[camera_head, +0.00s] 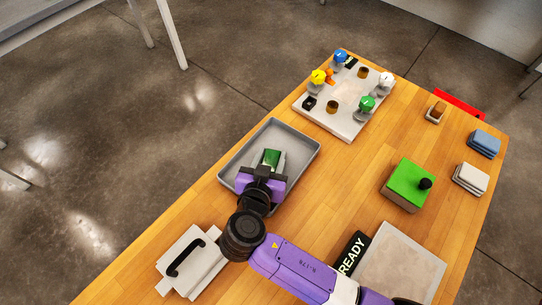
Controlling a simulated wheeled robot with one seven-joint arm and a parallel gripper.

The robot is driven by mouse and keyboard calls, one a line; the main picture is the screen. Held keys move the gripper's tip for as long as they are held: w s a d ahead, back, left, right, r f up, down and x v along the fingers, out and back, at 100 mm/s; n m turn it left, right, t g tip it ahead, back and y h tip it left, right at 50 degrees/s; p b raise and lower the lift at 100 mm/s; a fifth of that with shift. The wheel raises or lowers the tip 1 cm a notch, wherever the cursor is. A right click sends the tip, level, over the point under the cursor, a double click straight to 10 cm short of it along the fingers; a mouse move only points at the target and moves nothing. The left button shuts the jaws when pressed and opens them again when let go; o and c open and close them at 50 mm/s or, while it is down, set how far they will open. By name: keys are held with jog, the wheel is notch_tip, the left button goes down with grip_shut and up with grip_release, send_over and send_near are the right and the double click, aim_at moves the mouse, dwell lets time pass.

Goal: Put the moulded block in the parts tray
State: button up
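A small dark green block (271,157), which looks like the moulded block, shows at the tip of my gripper (269,163). The shallow grey tray (308,146), which looks like the parts tray, is directly below them. My gripper reaches in over the tray from its lower right side. The block appears to be between the fingers. The fingers are too small and partly hidden for me to tell if they press on it. I cannot tell whether the block rests on the tray floor or is held above it.
A green-topped box with a black knob (408,185) stands to the right. A white board with coloured knobs (340,105) lies beyond the tray. A white piece with a black handle (192,262) is lower left. Blue (484,143) and white (470,179) stacks sit near the right edge.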

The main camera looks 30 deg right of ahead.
jog(key=o, duration=0.3)
jog(key=shift+r, duration=0.1)
jog(key=shift+r+p, duration=0.2)
jog(key=shift+p, duration=0.1)
jog(key=b+v, duration=0.2)
jog(key=v, duration=1)
jog(key=shift+f, duration=0.2)
